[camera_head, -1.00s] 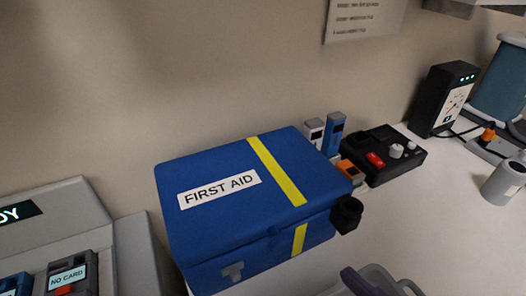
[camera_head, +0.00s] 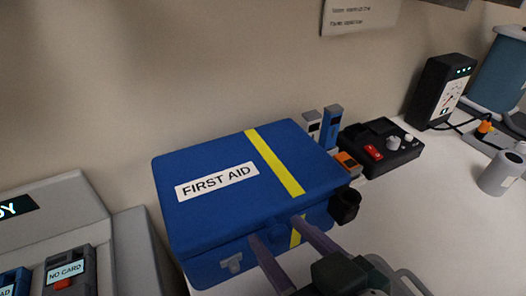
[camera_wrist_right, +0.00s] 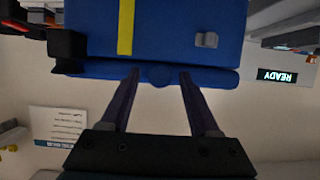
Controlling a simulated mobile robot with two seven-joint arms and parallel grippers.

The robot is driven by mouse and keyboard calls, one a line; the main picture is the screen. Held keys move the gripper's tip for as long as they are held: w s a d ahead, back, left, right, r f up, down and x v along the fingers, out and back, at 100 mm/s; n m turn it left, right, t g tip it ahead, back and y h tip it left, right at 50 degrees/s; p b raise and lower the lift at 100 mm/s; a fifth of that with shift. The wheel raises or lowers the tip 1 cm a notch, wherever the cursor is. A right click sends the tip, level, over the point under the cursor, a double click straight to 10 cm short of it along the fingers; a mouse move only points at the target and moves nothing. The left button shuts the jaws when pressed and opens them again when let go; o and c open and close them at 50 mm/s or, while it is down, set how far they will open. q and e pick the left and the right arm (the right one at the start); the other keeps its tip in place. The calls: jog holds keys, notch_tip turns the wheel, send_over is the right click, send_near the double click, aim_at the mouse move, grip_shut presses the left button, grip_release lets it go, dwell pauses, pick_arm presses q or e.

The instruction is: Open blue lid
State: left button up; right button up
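The blue lid (camera_head: 215,205) with a white FIRST AID label and a yellow stripe lies closed on the blue first aid box (camera_head: 205,268). A small rounded blue tab juts from the lid's front edge and shows in the right wrist view (camera_wrist_right: 159,77). My right gripper (camera_head: 278,231) is open at the front of the box. Its two purple fingers point at the lid edge, one on each side of the tab, with gaps visible in the wrist view. A grey latch (camera_head: 232,263) is on the box front. My left gripper is not in view.
A black cup-like holder (camera_head: 345,205) stands close to the box's right side. Behind it are an orange item (camera_head: 346,163) and a black control box (camera_head: 383,147) with a red button. A grey card machine (camera_head: 60,215) stands at left. The right tabletop has free room.

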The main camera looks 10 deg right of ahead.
grip_shut()
dwell(1.2)
